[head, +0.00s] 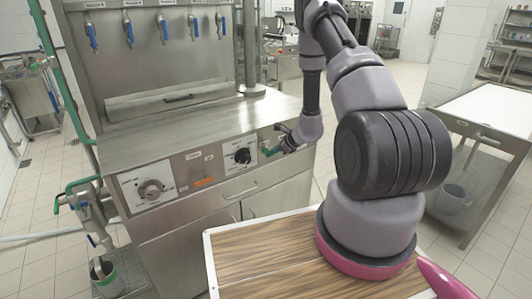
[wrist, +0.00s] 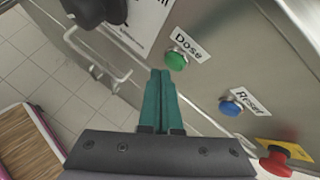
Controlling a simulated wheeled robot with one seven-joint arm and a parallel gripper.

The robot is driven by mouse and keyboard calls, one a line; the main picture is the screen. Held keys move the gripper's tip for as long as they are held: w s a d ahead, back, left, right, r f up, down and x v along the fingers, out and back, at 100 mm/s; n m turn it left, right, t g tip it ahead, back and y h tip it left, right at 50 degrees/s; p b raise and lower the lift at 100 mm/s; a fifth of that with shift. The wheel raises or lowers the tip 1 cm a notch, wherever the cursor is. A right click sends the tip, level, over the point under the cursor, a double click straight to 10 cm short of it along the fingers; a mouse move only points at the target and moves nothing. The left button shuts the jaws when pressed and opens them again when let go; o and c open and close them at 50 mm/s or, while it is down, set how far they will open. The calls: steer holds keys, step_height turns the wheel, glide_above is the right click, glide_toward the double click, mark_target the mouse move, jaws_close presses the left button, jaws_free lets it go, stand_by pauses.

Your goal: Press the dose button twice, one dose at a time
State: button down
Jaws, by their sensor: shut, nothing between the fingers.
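The green dose button (wrist: 176,60) sticks out of the steel panel under a white "Dose" label (wrist: 188,44) in the wrist view. My gripper (wrist: 161,74) is shut and empty, its two teal fingers side by side. The fingertips appear just beside and below the dose button in the picture; I cannot tell whether they touch it. In the head view my gripper (head: 270,150) is at the right part of the machine's front panel. I cannot make out the dose button there.
A blue reset button (wrist: 231,106) and a red button (wrist: 275,164) on a yellow plate sit along the same panel. A black knob (wrist: 98,10) and a bent metal handle (wrist: 100,70) are nearby. The filling machine (head: 190,120) has several blue-handled taps above.

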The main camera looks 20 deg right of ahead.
steer(key=shift+w+a, duration=0.1)
steer(key=shift+w, duration=0.15)
steer(key=shift+w, duration=0.3)
stand_by(0.4)
steer(key=shift+s, duration=0.7)
steer(key=s+d, duration=0.2)
steer(key=s, duration=0.3)
steer(key=shift+s, duration=0.35)
